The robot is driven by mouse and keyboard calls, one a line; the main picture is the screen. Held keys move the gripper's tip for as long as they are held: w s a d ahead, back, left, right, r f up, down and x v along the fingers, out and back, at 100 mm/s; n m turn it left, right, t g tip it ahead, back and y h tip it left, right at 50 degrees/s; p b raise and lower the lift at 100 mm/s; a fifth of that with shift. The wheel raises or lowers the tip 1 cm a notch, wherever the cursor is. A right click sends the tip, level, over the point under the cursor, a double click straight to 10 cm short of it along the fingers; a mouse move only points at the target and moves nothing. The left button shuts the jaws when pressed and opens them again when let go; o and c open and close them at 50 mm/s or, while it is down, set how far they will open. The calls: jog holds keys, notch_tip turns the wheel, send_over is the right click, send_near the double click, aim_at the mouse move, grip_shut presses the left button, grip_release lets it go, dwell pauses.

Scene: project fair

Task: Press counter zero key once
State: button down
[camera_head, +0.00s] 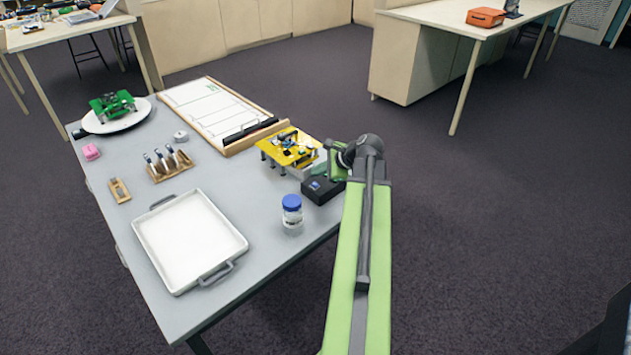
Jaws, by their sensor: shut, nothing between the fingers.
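A small black box (318,194) with a bluish patch on its top sits at the right edge of the grey table. It may be the counter; its keys are too small to make out. My gripper (331,176) is at the end of my green arm, right above the box's far right part, and partly hides it. I cannot tell whether it touches the box. The fingers look shut and empty, though small in this view.
On the table (130,205), a yellow board (290,147) with parts stands just behind the box. A blue-capped jar (292,214) stands close in front. A white tray (190,240), a tool rack (168,165) and a whiteboard (212,108) lie further left.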

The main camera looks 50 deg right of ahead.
aim_at(317, 185)
notch_tip(317, 185, up, 3)
jog(key=shift+r+p, duration=0.2)
jog(key=shift+p, duration=1.05)
jog(key=shift+f, duration=0.1)
